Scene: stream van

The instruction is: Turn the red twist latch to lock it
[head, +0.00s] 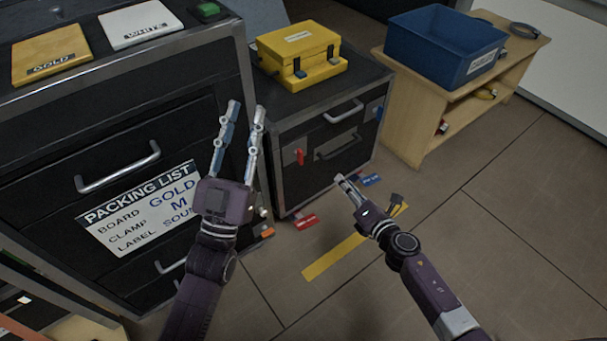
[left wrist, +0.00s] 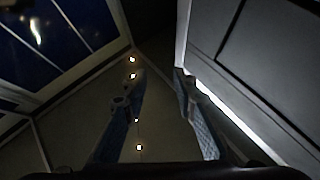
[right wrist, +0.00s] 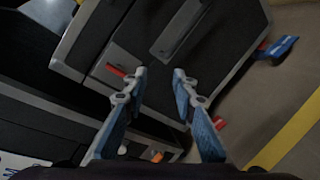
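The red twist latch (head: 299,157) is on the left side of the front of the low dark cabinet (head: 292,185). Its handle looks roughly upright in the head view. In the right wrist view the red latch (right wrist: 121,71) shows just left of the left fingertip, with a gap between. My right gripper (head: 340,179) is open and empty, in front of the cabinet and to the right of the latch. My left gripper (head: 246,108) is open and empty, raised by the tall drawer cabinet, left of the latch.
A blue latch (head: 379,114) is on the cabinet's right side, with a drawer handle (head: 343,111) between. A yellow case (head: 298,46) stands on top. A wooden shelf (head: 405,115) with a blue bin (head: 430,50) stands right.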

